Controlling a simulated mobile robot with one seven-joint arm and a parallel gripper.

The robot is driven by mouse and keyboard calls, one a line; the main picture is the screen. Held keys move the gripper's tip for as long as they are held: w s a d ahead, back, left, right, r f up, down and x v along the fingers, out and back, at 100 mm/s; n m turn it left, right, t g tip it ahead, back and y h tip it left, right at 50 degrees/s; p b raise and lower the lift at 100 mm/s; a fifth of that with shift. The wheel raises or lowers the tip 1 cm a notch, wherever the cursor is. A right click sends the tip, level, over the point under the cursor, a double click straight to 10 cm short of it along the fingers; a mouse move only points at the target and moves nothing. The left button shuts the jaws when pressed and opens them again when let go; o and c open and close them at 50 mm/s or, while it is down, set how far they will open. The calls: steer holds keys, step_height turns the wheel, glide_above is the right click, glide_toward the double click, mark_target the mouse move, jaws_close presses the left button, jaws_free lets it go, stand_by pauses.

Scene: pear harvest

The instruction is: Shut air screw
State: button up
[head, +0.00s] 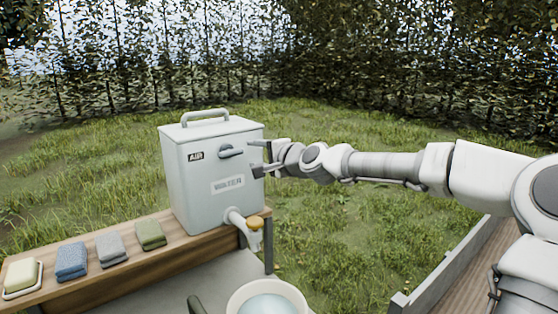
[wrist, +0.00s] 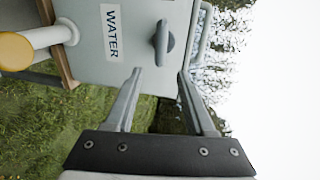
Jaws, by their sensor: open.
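The air screw (head: 231,152) is a grey knob with a bar-shaped grip on the front of the pale water canister (head: 185,190), beside the AIR label. In the head view its bar lies roughly level across the picture. The air screw also shows in the wrist view (wrist: 161,43), ahead of the fingertips. My gripper (head: 258,157) is open and empty, just right of the air screw and apart from it. In the wrist view my gripper's two fingers (wrist: 160,72) point toward the canister front, with the knob beyond the gap between them.
A tap with a yellow knob (head: 254,222) sticks out low on the canister, above a white basin (head: 266,298). Folded cloths (head: 111,247) and a soap dish (head: 22,278) lie on the wooden shelf (head: 95,285). Grass to the right of the canister is open.

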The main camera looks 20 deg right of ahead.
steer(key=v, duration=1)
steer(key=shift+f, duration=0.1)
stand_by(0.3)
